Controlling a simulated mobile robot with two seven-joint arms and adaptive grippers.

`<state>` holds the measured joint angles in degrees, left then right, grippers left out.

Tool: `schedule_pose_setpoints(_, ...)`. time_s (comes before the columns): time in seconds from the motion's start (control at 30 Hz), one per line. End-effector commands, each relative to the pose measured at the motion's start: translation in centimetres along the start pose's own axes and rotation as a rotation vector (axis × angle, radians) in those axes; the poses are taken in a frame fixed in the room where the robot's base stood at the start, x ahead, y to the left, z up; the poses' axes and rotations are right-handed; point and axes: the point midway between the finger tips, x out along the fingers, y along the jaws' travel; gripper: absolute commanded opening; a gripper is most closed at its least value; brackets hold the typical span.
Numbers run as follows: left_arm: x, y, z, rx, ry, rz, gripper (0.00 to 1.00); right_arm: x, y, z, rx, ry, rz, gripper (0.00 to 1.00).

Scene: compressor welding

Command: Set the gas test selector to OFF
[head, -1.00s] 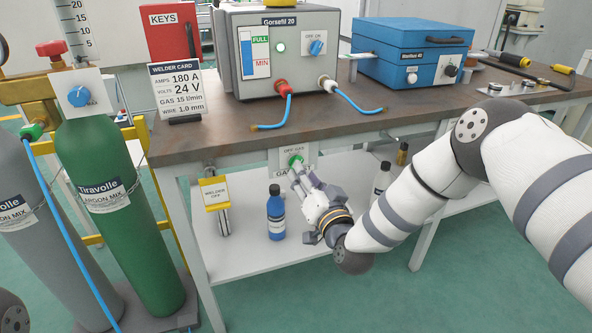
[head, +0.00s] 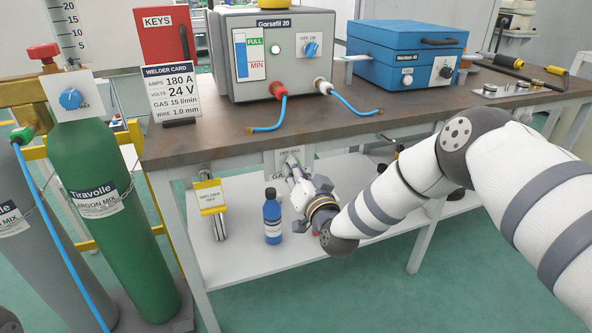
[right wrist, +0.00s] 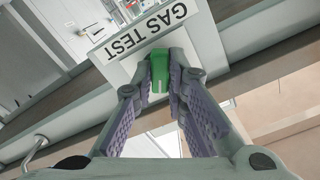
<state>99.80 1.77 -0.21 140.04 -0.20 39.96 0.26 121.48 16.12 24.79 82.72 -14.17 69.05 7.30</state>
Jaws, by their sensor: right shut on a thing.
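The gas test selector is a green knob (right wrist: 160,74) on a white plate under the front edge of the bench. The plate (head: 269,162) is partly covered by my right gripper (head: 292,163) in the head view, and its knob is hidden there. In the right wrist view the plate carries a GAS TEST label (right wrist: 147,28). My right gripper's two fingers (right wrist: 161,70) are shut on the knob, one on each side. A pale mark shows on the knob's face. The selector's exact setting cannot be read. My left gripper is not in view.
A yellow WELDER OFF sign (head: 211,197) hangs left of the plate. A blue bottle (head: 272,217) stands on the lower shelf (head: 240,258). The Gorsefil unit (head: 270,55) and a blue case (head: 407,52) sit on the bench. A green gas cylinder (head: 105,205) stands at left.

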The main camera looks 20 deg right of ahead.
Motion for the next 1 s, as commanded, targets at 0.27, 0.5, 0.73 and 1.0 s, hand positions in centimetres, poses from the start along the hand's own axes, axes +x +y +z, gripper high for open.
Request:
schedule_pose_setpoints(0.27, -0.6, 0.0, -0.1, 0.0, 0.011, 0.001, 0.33, 0.0, -0.2, -0.1, -0.118, 0.0, -0.002, 0.0)
schedule_pose_setpoints(0.5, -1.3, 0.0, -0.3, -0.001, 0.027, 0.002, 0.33, 0.0, -0.3, -0.1, -0.326, 0.0, -0.003, 0.0)
schedule_pose_setpoints(0.73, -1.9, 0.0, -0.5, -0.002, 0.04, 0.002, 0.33, 0.0, -0.3, -0.1, -0.546, 0.0, -0.004, 0.0)
schedule_pose_setpoints(1.0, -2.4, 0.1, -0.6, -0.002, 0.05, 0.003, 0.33, 0.0, -0.2, 0.0, -0.779, 0.0, -0.002, 0.0)
